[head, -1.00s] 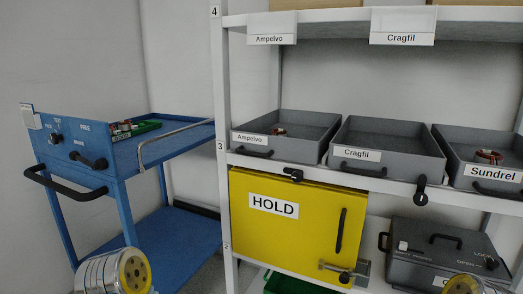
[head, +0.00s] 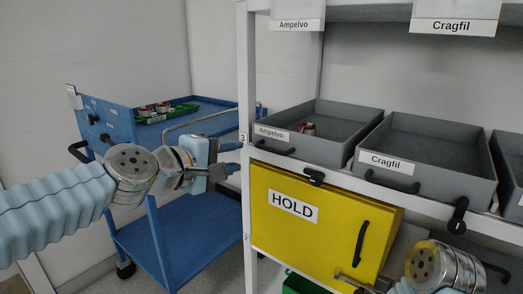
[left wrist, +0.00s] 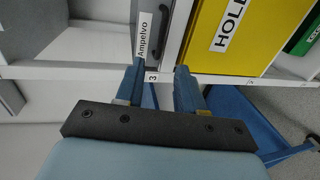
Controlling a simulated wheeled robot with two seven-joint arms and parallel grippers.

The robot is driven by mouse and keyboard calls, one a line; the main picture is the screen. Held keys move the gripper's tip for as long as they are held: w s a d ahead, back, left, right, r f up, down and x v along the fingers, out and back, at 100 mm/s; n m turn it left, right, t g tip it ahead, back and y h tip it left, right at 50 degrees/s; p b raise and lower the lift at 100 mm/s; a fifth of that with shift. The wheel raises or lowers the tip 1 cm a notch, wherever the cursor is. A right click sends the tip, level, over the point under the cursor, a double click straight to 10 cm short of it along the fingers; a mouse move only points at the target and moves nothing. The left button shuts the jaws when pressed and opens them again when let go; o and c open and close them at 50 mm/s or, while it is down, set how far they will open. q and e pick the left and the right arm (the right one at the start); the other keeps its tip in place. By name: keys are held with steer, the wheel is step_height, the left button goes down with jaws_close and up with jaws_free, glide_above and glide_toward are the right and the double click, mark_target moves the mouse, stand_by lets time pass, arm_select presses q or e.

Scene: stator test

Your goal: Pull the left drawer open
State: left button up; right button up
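The left drawer (head: 335,117) is an open-topped grey bin labelled Ampelvo on the rack's middle shelf. Its dark handle (head: 274,147) is on the front below the label, and a small copper-coloured part lies inside. The drawer looks pushed in, level with its neighbour. My left gripper (head: 236,158) is left of the rack post, fingers pointing right towards the drawer front. It is open and empty, apart from the handle. In the left wrist view the drawer's label and front (left wrist: 150,28) lie beyond the spread fingers (left wrist: 160,88).
The white rack post (head: 247,120) stands close to my left fingers. A yellow HOLD door (head: 325,235) is below the drawer, and the Cragfil bin (head: 425,145) is to its right.

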mark_target(268, 150)
arm_select(q)
steer(key=b+x, duration=0.1)
steer(key=x, duration=1.1)
steer(key=shift+w+f, duration=0.1)
steer(key=shift+f, duration=0.05)
jaws_close()
